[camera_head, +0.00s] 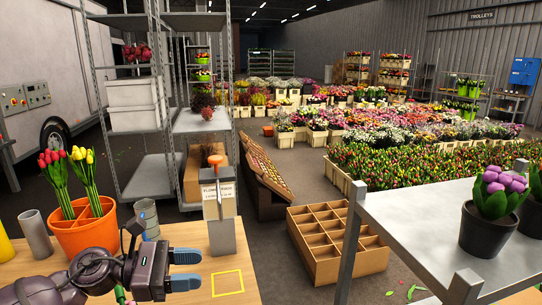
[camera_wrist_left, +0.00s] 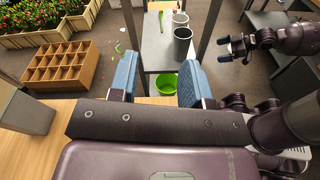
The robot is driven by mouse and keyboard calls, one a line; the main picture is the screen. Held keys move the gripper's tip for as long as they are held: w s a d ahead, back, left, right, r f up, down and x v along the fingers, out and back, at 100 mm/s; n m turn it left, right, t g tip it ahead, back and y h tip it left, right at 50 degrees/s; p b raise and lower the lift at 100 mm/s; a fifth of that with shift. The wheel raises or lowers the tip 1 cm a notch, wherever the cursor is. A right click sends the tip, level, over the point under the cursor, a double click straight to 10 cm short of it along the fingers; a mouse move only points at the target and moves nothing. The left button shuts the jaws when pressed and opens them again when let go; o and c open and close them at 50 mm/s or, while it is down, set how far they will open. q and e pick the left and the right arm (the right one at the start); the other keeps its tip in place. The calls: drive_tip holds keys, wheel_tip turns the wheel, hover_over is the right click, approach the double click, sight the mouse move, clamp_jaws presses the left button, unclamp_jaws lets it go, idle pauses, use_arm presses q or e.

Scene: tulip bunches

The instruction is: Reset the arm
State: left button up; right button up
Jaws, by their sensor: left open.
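My left gripper (camera_head: 190,270) is open and empty above the wooden table (camera_head: 258,285), near the yellow square outline (camera_head: 227,283). In the left wrist view its two blue fingers (camera_wrist_left: 158,75) are apart with nothing between them. My right gripper (camera_wrist_left: 229,45) shows small at the upper right of the left wrist view; its fingers look apart and empty. An orange divided pot (camera_head: 85,232) with red tulips (camera_head: 53,170) and yellow tulips (camera_head: 83,165) stands upright left of my left gripper, apart from it.
A grey stand with a sign (camera_head: 219,210) rises behind the gripper. Grey cylinders (camera_head: 36,232) stand by the pot. A wooden compartment crate (camera_head: 335,245) sits on the floor. A metal table (camera_head: 425,215) holds a potted purple plant (camera_head: 490,215). A green bucket (camera_wrist_left: 166,84) shows below a shelf.

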use_arm(q)
drive_tip(key=s+a+f+m+t+y, duration=0.1)
drive_tip(key=a+f+m+t+y, duration=0.4)
drive_tip(key=m, duration=0.6)
drive_tip(key=s+a+f+m+t+y, duration=0.1)
drive_tip(key=s+a+m+t+y, duration=0.15)
drive_tip(key=m+y, duration=0.55)
drive_tip(key=s+a+f+m+t+y, duration=0.1)
drive_tip(key=a+f+m+t+y, duration=0.3)
drive_tip(key=m, duration=0.9)
drive_tip(key=s+a+f+n+g, duration=0.1)
drive_tip(key=s+f+n+g, duration=0.55)
drive_tip(key=s, duration=0.45)
drive_tip(key=s+f+n+g, duration=0.5)
drive_tip(key=s+n, duration=0.2)
drive_tip(key=s, duration=0.3)
drive_tip(key=w+f+t, duration=0.7)
drive_tip(key=f+t, duration=0.1)
drive_tip(key=f, duration=0.1)
drive_tip(key=shift+w+f, duration=0.15)
drive_tip(key=shift+f, duration=0.15)
